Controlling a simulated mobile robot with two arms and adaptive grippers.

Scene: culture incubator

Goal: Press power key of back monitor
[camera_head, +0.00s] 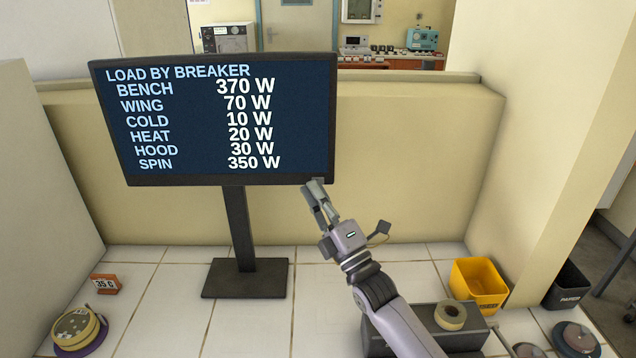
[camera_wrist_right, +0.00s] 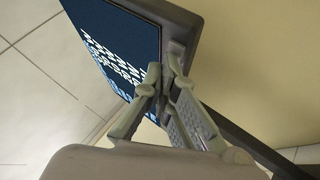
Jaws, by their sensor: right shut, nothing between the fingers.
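The monitor (camera_head: 215,120) stands upright on a dark pole and flat base, its lit screen listing "LOAD BY BREAKER" with wattages. My right gripper (camera_head: 314,184) is shut and empty at the monitor's lower right corner. In the right wrist view the closed fingertips (camera_wrist_right: 163,72) are at the monitor's dark frame (camera_wrist_right: 185,32), beside the screen edge. I cannot tell whether they touch it. No power key can be made out; the fingers cover part of the frame's corner. My left gripper is not in view.
A low beige wall (camera_head: 400,160) stands behind the monitor. A yellow bin (camera_head: 480,284), a black bin (camera_head: 567,287) and a dark box (camera_head: 470,335) with a tape roll (camera_head: 450,315) are at right. An orange tag (camera_head: 105,284) and a round reel (camera_head: 78,330) lie at left.

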